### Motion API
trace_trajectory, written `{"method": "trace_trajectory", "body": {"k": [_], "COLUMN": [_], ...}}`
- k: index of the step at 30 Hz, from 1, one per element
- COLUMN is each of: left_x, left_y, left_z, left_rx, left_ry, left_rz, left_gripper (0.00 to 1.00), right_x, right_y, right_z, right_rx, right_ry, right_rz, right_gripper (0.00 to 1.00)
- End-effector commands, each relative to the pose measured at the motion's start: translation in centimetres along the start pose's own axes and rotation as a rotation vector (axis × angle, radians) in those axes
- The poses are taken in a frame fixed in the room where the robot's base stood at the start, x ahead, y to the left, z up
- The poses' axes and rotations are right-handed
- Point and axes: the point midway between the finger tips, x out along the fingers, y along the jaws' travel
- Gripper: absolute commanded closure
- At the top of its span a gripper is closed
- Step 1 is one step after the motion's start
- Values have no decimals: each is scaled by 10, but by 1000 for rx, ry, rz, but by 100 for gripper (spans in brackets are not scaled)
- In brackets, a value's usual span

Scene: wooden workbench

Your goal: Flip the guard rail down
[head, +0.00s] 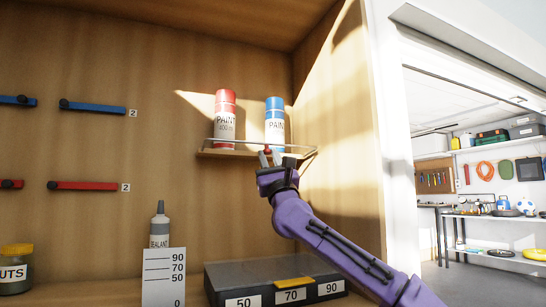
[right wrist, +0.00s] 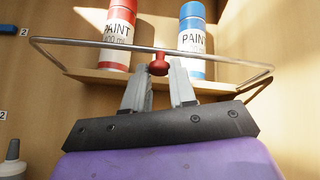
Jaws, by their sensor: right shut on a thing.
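The guard rail (head: 232,140) is a thin metal wire across the front of a small wooden shelf (head: 226,153). It stands up, above the shelf's edge, in front of two paint cans. In the right wrist view the rail (right wrist: 90,42) spans most of the width, with a red knob (right wrist: 158,66) at its middle. My right gripper (head: 269,156) reaches up from the lower right. Its fingers (right wrist: 158,76) are shut on the red knob, one on each side. My left gripper is not in view.
A red paint can (head: 225,118) and a blue paint can (head: 275,122) stand on the shelf behind the rail. Below are a sealant bottle (head: 160,228), a marked white card (head: 164,277) and a grey box (head: 270,280). The cabinet side wall (head: 340,150) is close at right.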

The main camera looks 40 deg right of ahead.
Motion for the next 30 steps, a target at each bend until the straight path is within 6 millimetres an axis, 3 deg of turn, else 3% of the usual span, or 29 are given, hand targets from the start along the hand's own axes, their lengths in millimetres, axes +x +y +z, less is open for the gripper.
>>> {"method": "trace_trajectory", "body": {"k": [1, 25, 26, 27, 30], "left_x": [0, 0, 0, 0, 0], "left_y": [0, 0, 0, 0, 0], "left_z": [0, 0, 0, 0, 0], "left_rx": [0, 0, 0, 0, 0], "left_ry": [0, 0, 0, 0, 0], "left_rz": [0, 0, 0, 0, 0], "left_gripper": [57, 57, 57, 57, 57], "right_x": [-1, -1, -1, -1, -1], "right_y": [4, 4, 4, 3, 2], "right_z": [-9, -9, -9, -9, -7], "right_rx": [-6, -8, -8, -8, -6], "right_ry": [14, 14, 14, 13, 10], "right_rz": [9, 9, 9, 8, 6], "right_gripper": [100, 100, 65, 52, 50]}}
